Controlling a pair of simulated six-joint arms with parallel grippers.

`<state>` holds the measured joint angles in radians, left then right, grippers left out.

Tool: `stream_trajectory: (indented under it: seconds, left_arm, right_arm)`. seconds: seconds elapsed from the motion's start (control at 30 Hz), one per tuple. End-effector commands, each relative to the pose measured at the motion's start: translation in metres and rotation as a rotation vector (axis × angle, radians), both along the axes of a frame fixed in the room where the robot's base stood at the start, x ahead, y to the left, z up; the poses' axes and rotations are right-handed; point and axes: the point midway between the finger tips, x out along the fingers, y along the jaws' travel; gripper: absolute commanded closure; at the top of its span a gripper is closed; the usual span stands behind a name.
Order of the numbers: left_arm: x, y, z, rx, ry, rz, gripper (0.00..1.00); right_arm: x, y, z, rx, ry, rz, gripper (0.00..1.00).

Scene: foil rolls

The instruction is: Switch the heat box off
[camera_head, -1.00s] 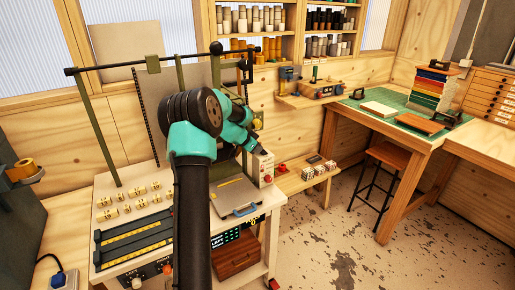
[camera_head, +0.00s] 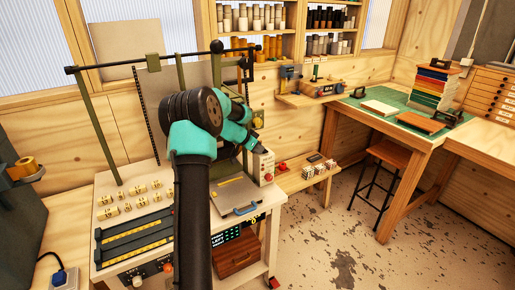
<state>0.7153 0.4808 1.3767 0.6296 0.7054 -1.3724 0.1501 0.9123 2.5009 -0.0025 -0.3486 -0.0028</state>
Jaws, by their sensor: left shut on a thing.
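A small cream box (camera_head: 263,169), which I take for the heat box, stands at the back right corner of the white bench. A red knob or button shows low on its front face. My left arm reaches over the bench from the front, and my left gripper (camera_head: 254,149) is at the upper left of the box, touching or very close to it. It is shut on a small part there, seemingly the box's switch, which the jaws and wrist hide. My right gripper is not in view.
The white bench (camera_head: 106,184) holds several small yellow pieces, dark racks with yellow strips (camera_head: 135,233) and a plate with a blue handle (camera_head: 246,209). Green posts (camera_head: 99,130) rise at its back. A low wooden shelf (camera_head: 292,182) stands to its right, with open floor beyond.

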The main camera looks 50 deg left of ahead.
Motion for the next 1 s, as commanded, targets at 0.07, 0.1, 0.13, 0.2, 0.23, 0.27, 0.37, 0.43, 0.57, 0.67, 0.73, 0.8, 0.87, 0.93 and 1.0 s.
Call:
stream_trajectory:
  seconds: [0.07,0.1,0.13,0.2,0.23,0.27,0.37,0.43,0.57,0.67,0.73,0.8,0.87,0.93,1.0]
  left_arm:
    - [0.000,-0.005,-0.004,-0.010,0.006,-0.007,1.00]
    - [0.000,-0.005,-0.004,-0.011,0.006,-0.007,1.00]
    - [0.001,-0.005,-0.004,-0.011,0.006,-0.007,1.00]
    - [0.001,-0.005,-0.003,-0.011,0.006,-0.007,1.00]
    - [0.001,-0.005,-0.003,-0.010,0.004,-0.008,1.00]
    - [0.001,-0.005,-0.003,-0.010,0.004,-0.008,1.00]
    - [0.000,-0.005,-0.002,-0.009,0.003,-0.007,1.00]
    - [-0.002,-0.004,0.001,-0.009,0.003,-0.008,1.00]
    - [-0.010,-0.001,0.011,-0.006,0.001,-0.005,1.00]
    - [-0.021,0.002,0.022,-0.006,0.001,-0.004,1.00]
    - [-0.030,0.004,0.031,-0.004,0.000,-0.003,1.00]
    - [-0.040,0.007,0.041,-0.004,0.000,-0.003,1.00]
    - [-0.048,0.009,0.049,-0.004,0.000,-0.002,1.00]
    - [-0.057,0.011,0.058,-0.004,0.000,-0.002,1.00]
    - [-0.065,0.013,0.066,-0.004,0.000,-0.002,1.00]
  right_arm:
    - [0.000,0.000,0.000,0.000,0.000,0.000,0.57]
    - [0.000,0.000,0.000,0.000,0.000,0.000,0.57]
    - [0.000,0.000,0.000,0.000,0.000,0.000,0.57]
    - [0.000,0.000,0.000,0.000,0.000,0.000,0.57]
    - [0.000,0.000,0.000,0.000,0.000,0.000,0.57]
    - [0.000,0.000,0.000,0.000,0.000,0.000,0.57]
    - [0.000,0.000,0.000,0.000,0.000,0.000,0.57]
    - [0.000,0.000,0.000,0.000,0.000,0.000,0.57]
    - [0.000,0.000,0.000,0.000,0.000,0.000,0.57]
    - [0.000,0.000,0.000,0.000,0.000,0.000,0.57]
    - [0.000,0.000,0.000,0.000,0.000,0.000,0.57]
    - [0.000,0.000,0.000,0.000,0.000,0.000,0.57]
    - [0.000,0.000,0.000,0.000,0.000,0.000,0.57]
    - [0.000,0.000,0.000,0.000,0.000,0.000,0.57]
    - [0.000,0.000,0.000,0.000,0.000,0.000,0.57]
